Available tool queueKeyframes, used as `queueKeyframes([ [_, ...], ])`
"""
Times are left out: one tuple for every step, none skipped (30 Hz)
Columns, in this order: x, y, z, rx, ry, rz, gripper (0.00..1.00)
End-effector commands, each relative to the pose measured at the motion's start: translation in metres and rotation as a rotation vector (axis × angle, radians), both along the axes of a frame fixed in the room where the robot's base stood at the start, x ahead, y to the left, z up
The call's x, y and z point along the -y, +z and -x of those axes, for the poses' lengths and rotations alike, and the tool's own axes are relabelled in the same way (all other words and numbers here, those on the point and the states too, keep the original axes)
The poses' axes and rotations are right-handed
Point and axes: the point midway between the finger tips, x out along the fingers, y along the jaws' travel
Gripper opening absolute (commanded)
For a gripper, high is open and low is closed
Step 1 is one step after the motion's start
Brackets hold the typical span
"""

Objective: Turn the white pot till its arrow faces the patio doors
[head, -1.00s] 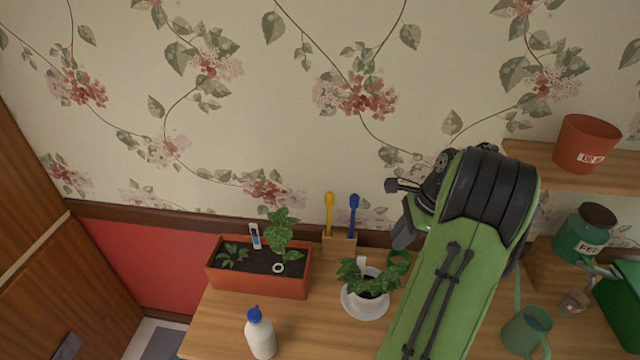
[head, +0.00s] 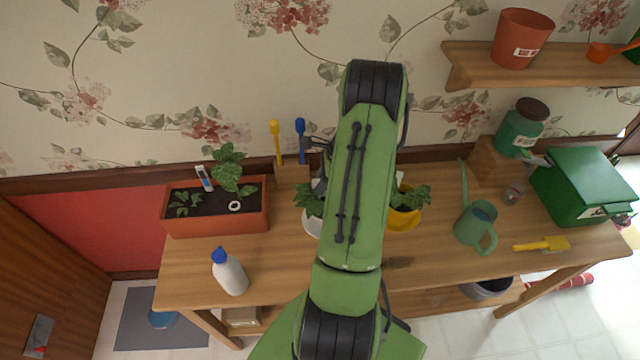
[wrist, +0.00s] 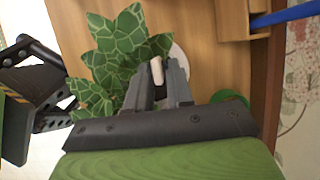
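The white pot (head: 312,222) with a leafy plant (head: 309,199) stands on the table, mostly hidden behind my arm in the head view. In the wrist view the plant's pale-veined leaves (wrist: 113,55) cover the pot, and a bit of white saucer (wrist: 181,60) shows beside them. I see no arrow on the pot. My gripper (wrist: 159,75) is over the plant, with a white upright tag (wrist: 157,70) showing between its fingertips. The fingers are close together; whether they touch the tag is unclear. The patio doors cannot be made out.
A yellow pot (head: 404,219) stands right of my arm. An orange planter (head: 216,220) and a white bottle (head: 231,275) are left. A wooden holder (head: 292,175) with yellow and blue tools stands behind. A watering can (head: 476,222) and green box (head: 582,187) are right.

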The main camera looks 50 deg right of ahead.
Motion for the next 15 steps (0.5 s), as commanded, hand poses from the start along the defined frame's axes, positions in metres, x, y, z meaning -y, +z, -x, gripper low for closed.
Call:
queueKeyframes([
  [-0.0017,-0.0038,-0.0013,-0.001,0.002,-0.001,0.21],
  [-0.0021,-0.0053,-0.0019,0.000,0.001,0.000,0.21],
  [-0.0023,-0.0066,-0.0025,0.000,0.001,0.000,0.21],
  [-0.0025,-0.0073,-0.0026,0.000,0.001,0.000,0.21],
  [-0.0025,-0.0076,-0.0027,0.000,0.001,0.000,0.21],
  [-0.0024,-0.0076,-0.0027,0.000,0.001,0.000,0.21],
  [-0.0024,-0.0075,-0.0026,0.000,0.001,0.000,0.21],
  [-0.0023,-0.0074,-0.0026,0.000,0.001,0.000,0.21],
  [-0.0023,-0.0073,-0.0026,0.000,0.001,0.000,0.21],
  [-0.0023,-0.0072,-0.0026,0.000,0.001,0.000,0.21],
  [-0.0023,-0.0072,-0.0026,0.000,0.001,0.000,0.17],
  [-0.0023,-0.0071,-0.0025,0.000,0.001,0.000,0.11],
  [-0.0023,-0.0071,-0.0025,0.000,0.001,0.000,0.06],
  [-0.0023,-0.0071,-0.0025,0.000,0.001,0.000,0.01],
  [-0.0022,-0.0071,-0.0025,0.000,0.001,0.000,0.00],
])
